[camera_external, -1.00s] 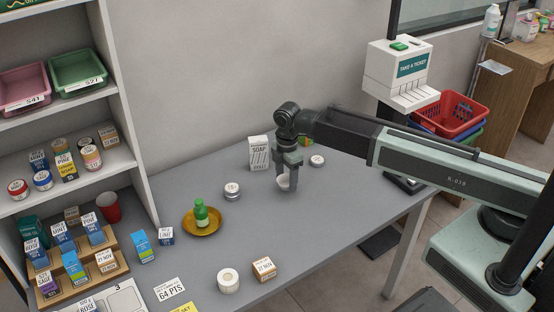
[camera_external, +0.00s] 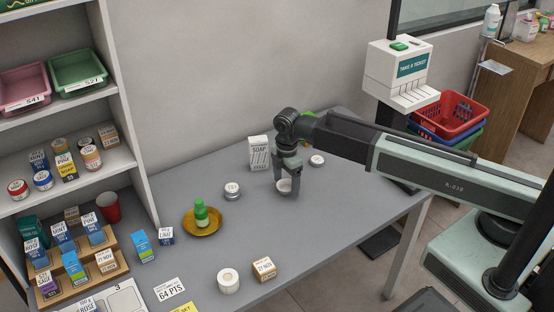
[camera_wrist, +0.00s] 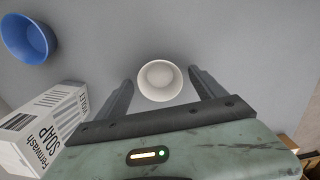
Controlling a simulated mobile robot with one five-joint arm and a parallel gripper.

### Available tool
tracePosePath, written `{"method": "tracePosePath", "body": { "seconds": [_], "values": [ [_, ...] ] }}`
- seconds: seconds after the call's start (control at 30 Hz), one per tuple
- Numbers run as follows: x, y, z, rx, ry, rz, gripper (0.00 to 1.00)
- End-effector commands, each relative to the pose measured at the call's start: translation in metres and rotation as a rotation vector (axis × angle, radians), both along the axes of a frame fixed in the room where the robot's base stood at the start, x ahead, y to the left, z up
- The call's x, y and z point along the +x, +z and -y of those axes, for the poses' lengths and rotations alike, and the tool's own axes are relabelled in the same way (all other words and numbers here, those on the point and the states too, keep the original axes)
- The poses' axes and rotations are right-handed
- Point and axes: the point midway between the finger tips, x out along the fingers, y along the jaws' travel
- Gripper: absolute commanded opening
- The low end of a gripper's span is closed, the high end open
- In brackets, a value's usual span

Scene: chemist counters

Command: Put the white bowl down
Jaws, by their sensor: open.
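The white bowl (camera_wrist: 159,80) sits upright on the grey counter, between the tips of my gripper's two fingers in the wrist view. A gap shows between the bowl and each finger. In the external view the bowl (camera_external: 284,186) shows between the fingers, partly hidden by them. My gripper (camera_external: 286,188) is open, pointing down at the counter just right of the soap box. It also shows open in the wrist view (camera_wrist: 161,88).
A white soap box (camera_external: 259,153) stands close on the left; it also shows in the wrist view (camera_wrist: 45,125). A blue bowl (camera_wrist: 27,38) is at upper left there. A lidded tin (camera_external: 232,191) and a yellow dish (camera_external: 187,222) with a green bottle stand further left.

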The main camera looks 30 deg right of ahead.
Motion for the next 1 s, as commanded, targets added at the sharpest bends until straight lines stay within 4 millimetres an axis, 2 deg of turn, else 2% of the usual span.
{"method": "tracePosePath", "body": {
  "seconds": [0.17,0.5,0.6,1.0],
  "values": [
    [0.000,0.029,0.000,0.000,0.000,0.000,0.79],
    [0.000,0.105,0.000,0.000,0.000,0.000,0.79],
    [0.000,0.118,0.000,0.000,0.000,0.000,0.79],
    [0.000,0.119,0.004,0.000,-0.014,0.000,0.79]
  ]
}}
